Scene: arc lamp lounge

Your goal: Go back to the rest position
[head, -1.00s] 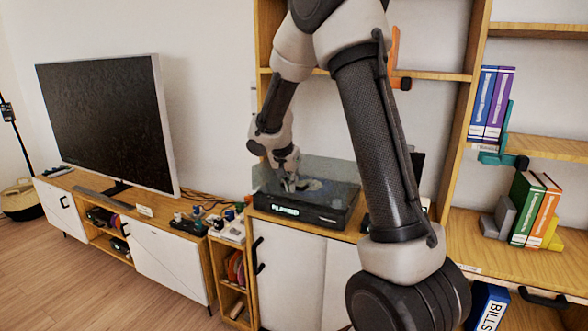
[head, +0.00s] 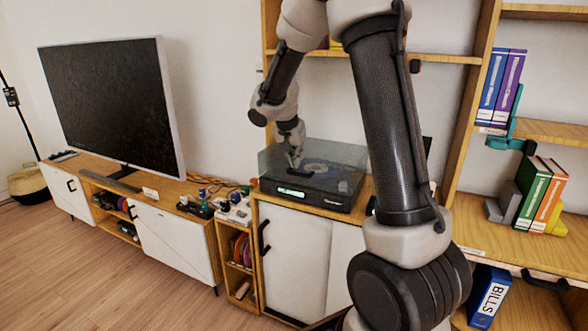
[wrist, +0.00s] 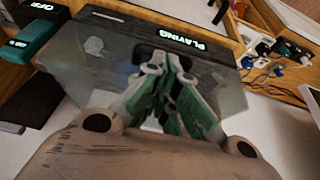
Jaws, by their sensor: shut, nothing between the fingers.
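My gripper (head: 294,160) is shut and empty. In the head view it points down at the back of the turntable, close to the clear lid; I cannot tell whether it touches. The wrist view shows its fingers (wrist: 176,100) together in front of the turntable. The black turntable (head: 311,191) stands on the wooden cabinet, with its lit front display reading PLAYING in the wrist view (wrist: 180,38). A disc (head: 318,168) shows through the tinted lid (head: 345,155). My arm reaches across the middle of the head view and hides part of the shelf behind.
A television (head: 110,110) stands on the low cabinet at the left. Plugs and cables (head: 205,205) lie left of the turntable. A tall shelf with books (head: 540,195) and a blue BILLS binder (head: 489,297) rises at the right. The wooden floor (head: 60,270) at the front left is clear.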

